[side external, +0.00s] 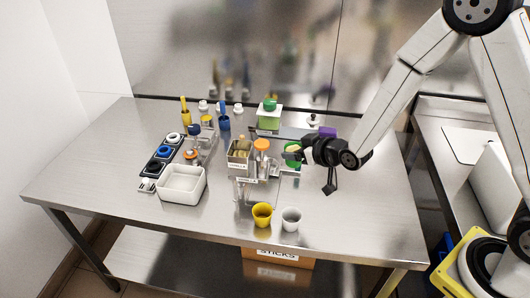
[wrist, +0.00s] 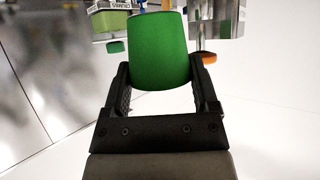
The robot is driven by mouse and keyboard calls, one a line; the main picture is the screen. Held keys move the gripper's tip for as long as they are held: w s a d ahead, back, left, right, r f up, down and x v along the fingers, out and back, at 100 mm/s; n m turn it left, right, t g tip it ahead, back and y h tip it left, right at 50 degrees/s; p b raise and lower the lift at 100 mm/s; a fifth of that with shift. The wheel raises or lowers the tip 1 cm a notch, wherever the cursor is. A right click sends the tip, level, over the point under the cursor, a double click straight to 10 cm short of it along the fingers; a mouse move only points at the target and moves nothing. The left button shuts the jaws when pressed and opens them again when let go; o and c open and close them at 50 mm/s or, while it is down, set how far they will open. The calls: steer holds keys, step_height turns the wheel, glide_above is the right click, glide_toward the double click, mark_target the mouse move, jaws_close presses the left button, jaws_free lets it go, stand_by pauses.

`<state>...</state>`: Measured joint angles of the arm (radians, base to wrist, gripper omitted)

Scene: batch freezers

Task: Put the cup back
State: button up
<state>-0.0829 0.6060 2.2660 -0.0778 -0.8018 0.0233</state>
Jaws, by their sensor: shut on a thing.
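A green cup (wrist: 160,50) is held between the two fingers of my gripper (wrist: 163,92) in the wrist view. In the side external view the green cup (side external: 292,155) is partly hidden by my gripper (side external: 292,154), which is shut on it to the right of the clear stand with the orange-topped item. A yellow cup (side external: 262,214) and a white cup (side external: 291,219) stand upright side by side near the table's front edge. I cannot tell how far the green cup is above the table.
A white bin (side external: 181,184) stands left on the steel table (side external: 110,180), beside a dark tray (side external: 160,158) of coloured round items. A green-and-white container (side external: 269,117) and several bottles stand at the back. The table's front right is clear.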

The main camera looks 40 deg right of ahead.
steer(key=s+a+f+m+h, duration=0.1)
steer(key=s+a+m+h, duration=0.2)
steer(key=s+a, duration=0.6)
steer(key=shift+s+a+m+h, duration=0.15)
steer(key=shift+a+m+h, duration=0.25)
steer(key=shift+a, duration=1.25)
steer(key=shift+f, duration=0.15)
steer(key=w+a+f, duration=0.1)
steer(key=w+f, duration=0.1)
steer(key=w, duration=0.2)
steer(key=w+a+f, duration=0.1)
steer(key=w+f, duration=0.2)
steer(key=w, duration=0.1)
steer(key=w+a+f, duration=0.2)
steer(key=w+f, duration=0.1)
steer(key=w, duration=0.1)
steer(key=shift+f, duration=0.15)
steer(key=shift+w+a+f, duration=0.2)
steer(key=shift+w+f, duration=0.2)
steer(key=shift+f, duration=0.1)
